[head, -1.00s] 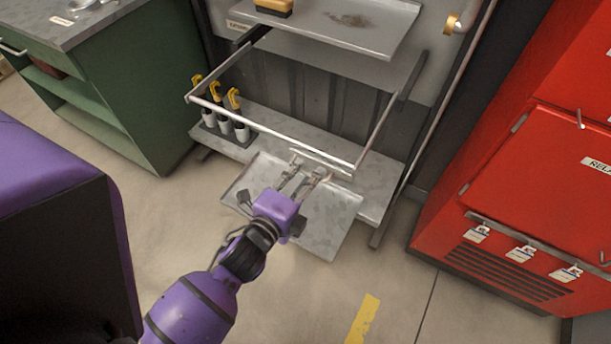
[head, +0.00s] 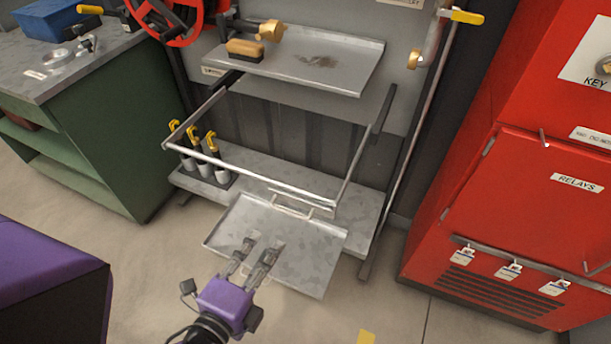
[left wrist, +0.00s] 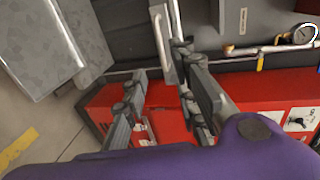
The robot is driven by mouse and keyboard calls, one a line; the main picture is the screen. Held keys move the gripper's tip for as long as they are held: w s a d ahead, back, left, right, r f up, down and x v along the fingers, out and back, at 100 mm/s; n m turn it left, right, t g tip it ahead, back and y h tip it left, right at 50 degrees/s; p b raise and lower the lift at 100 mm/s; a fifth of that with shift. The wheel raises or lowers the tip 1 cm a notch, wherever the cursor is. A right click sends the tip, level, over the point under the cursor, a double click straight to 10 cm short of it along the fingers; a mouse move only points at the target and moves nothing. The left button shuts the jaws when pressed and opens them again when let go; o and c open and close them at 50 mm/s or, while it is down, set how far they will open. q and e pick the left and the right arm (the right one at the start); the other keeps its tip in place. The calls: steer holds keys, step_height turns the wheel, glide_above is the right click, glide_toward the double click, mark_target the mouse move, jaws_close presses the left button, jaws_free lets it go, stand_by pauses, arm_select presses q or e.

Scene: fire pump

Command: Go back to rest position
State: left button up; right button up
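My left gripper (head: 262,246) is in front of the lower metal tray (head: 318,262), over its near edge in the head view. Its two fingers are apart with nothing between them. They also show apart in the left wrist view (left wrist: 165,75). The tray's bar handle (head: 290,206) is beyond the fingertips, clear of them. My right gripper is out of view.
A metal frame (head: 250,173) stands above the tray, with a shelf (head: 335,72) holding a brush (head: 245,49) higher up. A red cabinet (head: 500,215) is at right, a green workbench (head: 100,130) at left. Open floor lies in front.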

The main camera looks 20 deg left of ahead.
arm_select(q)
steer(key=shift+s, duration=0.35)
stand_by(0.3)
steer(key=s+f+n+g+p, duration=0.7)
steer(key=s+n, duration=0.7)
steer(key=n, duration=0.4)
steer(key=shift+s+d+f+p, duration=0.2)
steer(key=shift+d+f+p, duration=0.05)
steer(key=shift+f+p, duration=1.25)
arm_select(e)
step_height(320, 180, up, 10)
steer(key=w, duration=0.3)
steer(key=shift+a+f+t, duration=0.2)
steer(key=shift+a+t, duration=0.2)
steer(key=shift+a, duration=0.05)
